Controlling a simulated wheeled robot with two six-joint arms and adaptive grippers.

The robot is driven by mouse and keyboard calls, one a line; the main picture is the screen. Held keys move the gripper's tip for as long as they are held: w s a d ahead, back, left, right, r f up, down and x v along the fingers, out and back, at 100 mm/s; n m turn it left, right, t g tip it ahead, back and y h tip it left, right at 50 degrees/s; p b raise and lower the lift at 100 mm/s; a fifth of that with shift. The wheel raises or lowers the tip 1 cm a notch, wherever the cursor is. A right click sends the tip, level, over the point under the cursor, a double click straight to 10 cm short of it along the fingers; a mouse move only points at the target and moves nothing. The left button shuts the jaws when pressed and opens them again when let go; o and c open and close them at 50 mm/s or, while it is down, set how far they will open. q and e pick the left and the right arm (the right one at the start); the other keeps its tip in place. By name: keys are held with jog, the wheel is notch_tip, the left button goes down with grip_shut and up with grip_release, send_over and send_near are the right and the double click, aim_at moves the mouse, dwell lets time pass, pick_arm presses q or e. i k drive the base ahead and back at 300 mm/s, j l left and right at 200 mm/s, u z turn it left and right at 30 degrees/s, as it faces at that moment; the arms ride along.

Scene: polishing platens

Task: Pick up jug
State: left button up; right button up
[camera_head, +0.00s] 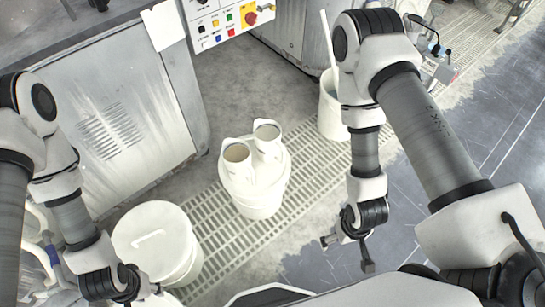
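Two white jugs stand side by side on a pale round drum (259,206) in the middle of the head view. My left gripper (142,294) is at the bottom left, beside a lidded white bucket, well away from the jugs. Its fingers look spread, though the frame's bottom edge cuts it. My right gripper (348,254) hangs to the right of the drum, its fingers apart and nothing between them. Neither gripper touches a jug.
The lidded white bucket (153,239) stands left of the drum. Another pale bucket (331,112) with a stick in it stands behind, near my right arm. A metal cabinet (120,110) is at the left. Floor grating (222,237) runs beneath the drum.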

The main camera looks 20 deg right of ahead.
aim_at(236, 153)
jog(key=z, duration=1.1)
jog(key=k+u, duration=0.15)
jog(key=u, duration=0.3)
jog(key=k+u, duration=0.15)
jog(key=u, duration=0.3)
jog(key=k+u, duration=0.45)
jog(key=u, duration=0.25)
jog(key=i+u, duration=0.15)
jog(key=i, duration=0.2)
